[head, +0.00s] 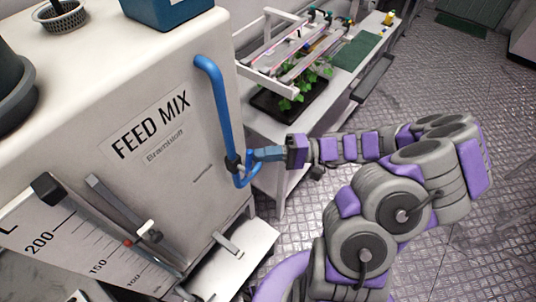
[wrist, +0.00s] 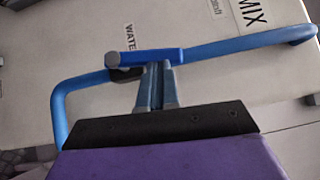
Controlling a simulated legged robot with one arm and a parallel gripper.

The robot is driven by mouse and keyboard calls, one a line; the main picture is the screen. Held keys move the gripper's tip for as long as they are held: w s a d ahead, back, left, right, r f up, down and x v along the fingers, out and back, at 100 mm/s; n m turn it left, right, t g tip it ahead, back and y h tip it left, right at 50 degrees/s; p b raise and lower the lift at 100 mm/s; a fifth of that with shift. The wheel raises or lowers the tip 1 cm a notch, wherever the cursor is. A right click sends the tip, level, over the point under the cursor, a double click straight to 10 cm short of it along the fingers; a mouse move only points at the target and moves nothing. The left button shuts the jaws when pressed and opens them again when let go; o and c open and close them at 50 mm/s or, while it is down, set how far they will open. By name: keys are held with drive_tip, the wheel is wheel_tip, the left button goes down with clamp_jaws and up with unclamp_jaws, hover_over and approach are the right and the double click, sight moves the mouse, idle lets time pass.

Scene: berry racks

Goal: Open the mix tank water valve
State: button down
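The mix tank (head: 95,75) is a large white cabinet at left in the head view, labelled FEED MIX. A blue pipe (head: 222,105) runs down its side and bends at the bottom; it also crosses the wrist view (wrist: 240,42). The water valve has a dark body (head: 232,163) and a short blue lever (wrist: 150,57), lying along the pipe in the wrist view. My gripper (head: 262,154) is at the valve. In the wrist view its two blue fingers (wrist: 157,72) are close together, tips at the lever's lower edge. Exact contact is hard to tell.
A bench (head: 345,65) with a plant rack (head: 300,45) and a black plant tray (head: 290,100) stands behind the valve. A level gauge (head: 125,215) and a small ledge (head: 235,255) are on the tank's near side. The metal floor (head: 450,85) at right is open.

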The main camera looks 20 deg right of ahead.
drive_tip(key=shift+s+a+r+n+h, duration=0.2)
drive_tip(key=shift+n+h, duration=0.1)
drive_tip(key=shift+n, duration=0.1)
drive_tip(key=shift+w, duration=0.1)
idle(0.4)
